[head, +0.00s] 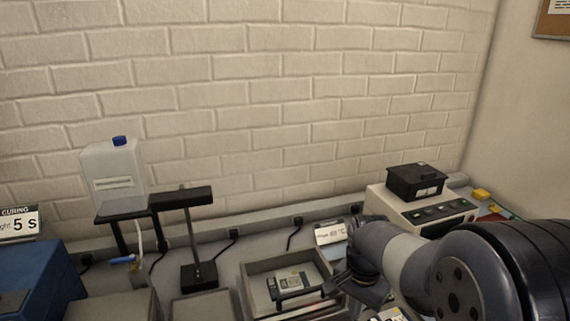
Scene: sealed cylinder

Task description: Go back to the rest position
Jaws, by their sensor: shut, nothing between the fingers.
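My arm reaches in from the right edge of the head view, over the front right of the bench. My gripper (362,292) is a dark shape at the arm's left end, small and partly hidden by the wrist. It is shut with nothing held. It is beside the right side of a grey tray (252,271), and I cannot tell whether it touches. A dark-framed device (293,284) lies in the tray. No sealed cylinder can be made out.
A white jug (114,175) on a stand and a black post lamp (188,235) are at left. A blue box (40,275) is at far left. A pale machine (440,212) carrying a black box (417,182) stands behind my arm. A brick wall closes the back.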

